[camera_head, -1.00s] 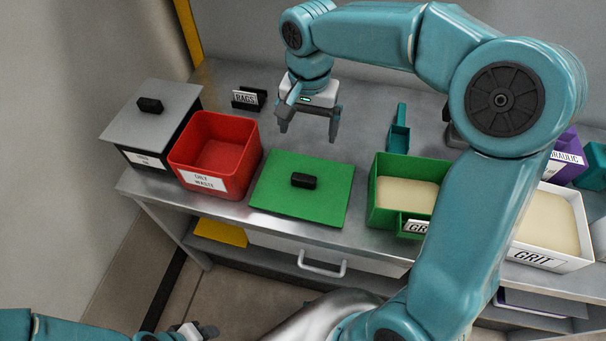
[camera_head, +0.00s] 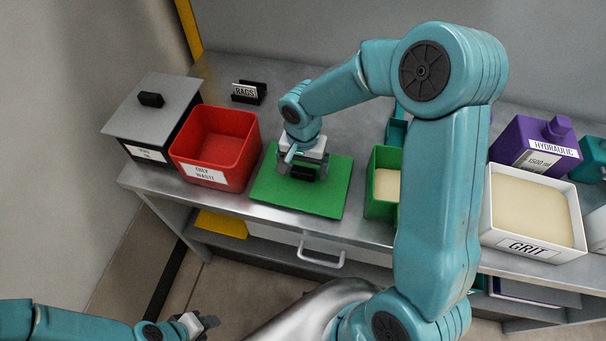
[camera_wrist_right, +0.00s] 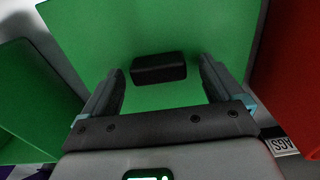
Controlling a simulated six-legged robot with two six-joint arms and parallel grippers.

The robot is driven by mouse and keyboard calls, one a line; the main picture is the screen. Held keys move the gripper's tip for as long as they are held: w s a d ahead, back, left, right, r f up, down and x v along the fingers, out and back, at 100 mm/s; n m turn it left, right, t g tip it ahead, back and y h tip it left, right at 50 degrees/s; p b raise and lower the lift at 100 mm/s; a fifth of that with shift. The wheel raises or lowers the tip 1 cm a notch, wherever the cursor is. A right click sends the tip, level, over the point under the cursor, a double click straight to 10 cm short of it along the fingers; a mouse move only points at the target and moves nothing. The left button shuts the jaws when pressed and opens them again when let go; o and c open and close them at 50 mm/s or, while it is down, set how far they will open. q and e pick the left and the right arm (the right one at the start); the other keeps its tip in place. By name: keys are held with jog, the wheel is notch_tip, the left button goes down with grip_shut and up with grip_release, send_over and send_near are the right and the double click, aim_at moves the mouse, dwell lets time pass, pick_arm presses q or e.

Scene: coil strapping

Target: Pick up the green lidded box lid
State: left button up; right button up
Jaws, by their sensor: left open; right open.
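The green lid (camera_head: 318,201) lies flat on the metal bench, between the red box and the green box (camera_head: 379,208). Its black handle (camera_head: 303,173) is in the middle. My right gripper (camera_head: 303,178) is over the lid with its fingers on either side of the handle. In the right wrist view, the handle (camera_wrist_right: 158,68) shows between and slightly beyond the open fingers (camera_wrist_right: 160,85), with the green lid (camera_wrist_right: 215,25) behind it. I cannot tell whether the fingers touch it. My left gripper (camera_head: 207,324) is open and empty at the bottom, in front of the bench.
The red waste box (camera_head: 215,147) stands left of the lid. A grey-lidded black box (camera_head: 155,110) is further left. A BAGS sign (camera_head: 248,92) stands behind. The white grit bin (camera_head: 532,212) and purple hydraulic container (camera_head: 535,146) are at the right.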

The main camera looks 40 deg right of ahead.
jog(key=shift+s+a+f, duration=0.1)
jog(key=shift+f, duration=0.25)
jog(key=shift+s, duration=0.2)
jog(key=shift+w, duration=0.2)
jog(key=c, duration=1)
jog(key=shift+s, duration=0.1)
jog(key=shift+c, duration=0.2)
